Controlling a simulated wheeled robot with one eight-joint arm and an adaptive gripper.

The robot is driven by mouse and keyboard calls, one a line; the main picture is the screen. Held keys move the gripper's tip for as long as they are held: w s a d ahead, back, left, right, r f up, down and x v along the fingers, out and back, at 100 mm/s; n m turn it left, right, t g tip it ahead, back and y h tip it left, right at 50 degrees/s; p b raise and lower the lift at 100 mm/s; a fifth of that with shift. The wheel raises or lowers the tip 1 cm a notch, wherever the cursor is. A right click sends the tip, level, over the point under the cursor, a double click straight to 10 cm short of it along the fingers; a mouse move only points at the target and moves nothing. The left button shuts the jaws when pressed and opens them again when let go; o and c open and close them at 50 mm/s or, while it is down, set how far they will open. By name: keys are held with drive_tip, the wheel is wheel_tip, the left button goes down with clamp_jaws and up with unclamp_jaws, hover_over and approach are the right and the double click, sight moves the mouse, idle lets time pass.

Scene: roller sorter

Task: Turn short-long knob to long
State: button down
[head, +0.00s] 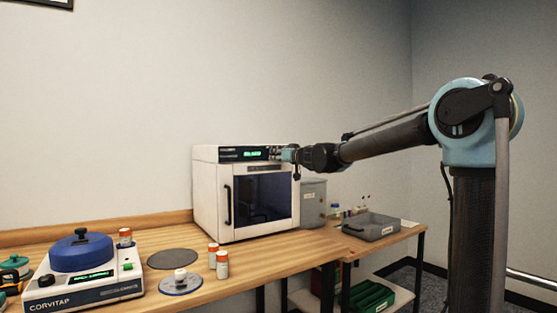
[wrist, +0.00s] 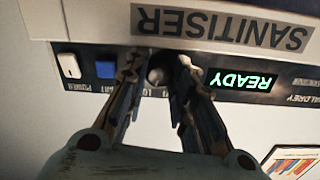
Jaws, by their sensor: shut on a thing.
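In the head view my gripper (head: 281,154) reaches the top right of the cabinet front, and the knob is hidden there. The green display (wrist: 241,81) reads READY.
A white power switch (wrist: 69,65) and a blue button (wrist: 105,69) sit beside the knob. The cabinet door (head: 263,197) is closed. A blue-lidded device (head: 80,275), orange-capped bottles (head: 222,265) and a grey tray (head: 371,231) stand on the benches.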

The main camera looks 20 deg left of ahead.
drive_tip(key=c, duration=1.3)
unclamp_jaws()
drive_tip(key=shift+w+d, duration=0.15)
drive_tip(key=shift+c, duration=0.2)
drive_tip(key=v, duration=1.2)
